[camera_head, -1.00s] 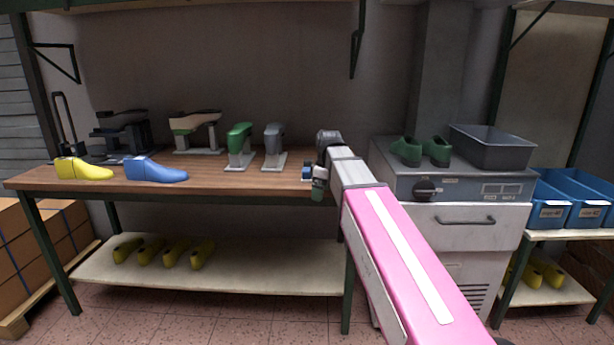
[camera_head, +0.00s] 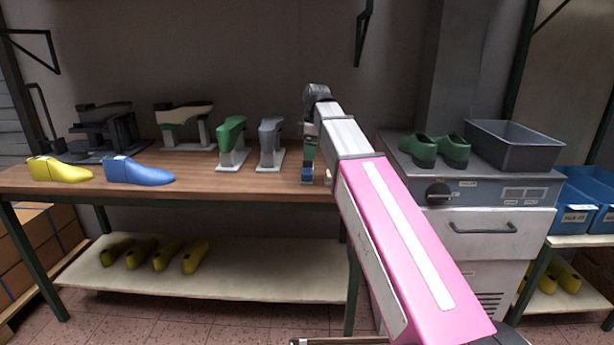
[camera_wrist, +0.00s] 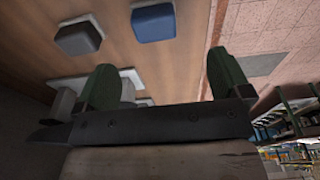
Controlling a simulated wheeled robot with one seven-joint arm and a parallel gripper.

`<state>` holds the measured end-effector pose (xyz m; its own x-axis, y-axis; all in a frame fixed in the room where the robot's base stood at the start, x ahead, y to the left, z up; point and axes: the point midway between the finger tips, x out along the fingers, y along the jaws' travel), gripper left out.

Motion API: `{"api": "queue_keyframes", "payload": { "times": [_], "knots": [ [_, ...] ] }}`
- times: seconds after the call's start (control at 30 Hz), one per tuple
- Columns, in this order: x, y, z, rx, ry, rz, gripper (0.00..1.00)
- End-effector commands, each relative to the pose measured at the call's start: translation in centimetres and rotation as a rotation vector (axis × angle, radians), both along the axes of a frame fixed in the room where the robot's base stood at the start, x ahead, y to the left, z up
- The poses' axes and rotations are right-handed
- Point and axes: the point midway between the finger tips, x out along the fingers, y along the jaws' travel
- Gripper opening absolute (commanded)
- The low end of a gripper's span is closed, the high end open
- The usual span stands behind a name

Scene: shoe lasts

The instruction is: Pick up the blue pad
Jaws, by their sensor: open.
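The blue pad (camera_head: 307,179) is a small block on the wooden bench near its right end. It also shows at the top of the wrist view (camera_wrist: 153,22), beyond the fingertips. My gripper (camera_head: 310,152) hangs just above the pad in the head view. In the wrist view my gripper (camera_wrist: 160,65) has its two green fingers spread wide with nothing between them. The pad lies ahead of that gap, apart from both fingers. The head view shows the pad partly behind or below the gripper, so the exact gap is hard to tell.
A grey stand (camera_head: 270,145) and a green stand (camera_head: 231,142) stand left of my gripper. A blue last (camera_head: 138,172) and a yellow last (camera_head: 60,170) lie farther left on the bench (camera_head: 220,185). A grey machine (camera_head: 470,185) with green shoes stands at right.

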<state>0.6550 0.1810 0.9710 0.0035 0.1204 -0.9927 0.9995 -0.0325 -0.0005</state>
Motion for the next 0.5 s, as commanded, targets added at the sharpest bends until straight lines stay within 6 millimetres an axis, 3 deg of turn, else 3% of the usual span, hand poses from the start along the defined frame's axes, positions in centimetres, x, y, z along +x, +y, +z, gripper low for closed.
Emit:
{"api": "queue_keyframes", "payload": {
  "times": [0.3, 0.5],
  "knots": [
    [0.0, 0.5, -4.1, 0.0, 0.0, -0.001, 0.96],
    [0.2, 0.6, -5.0, 0.0, 0.0, -0.001, 0.96]
  ]
}}
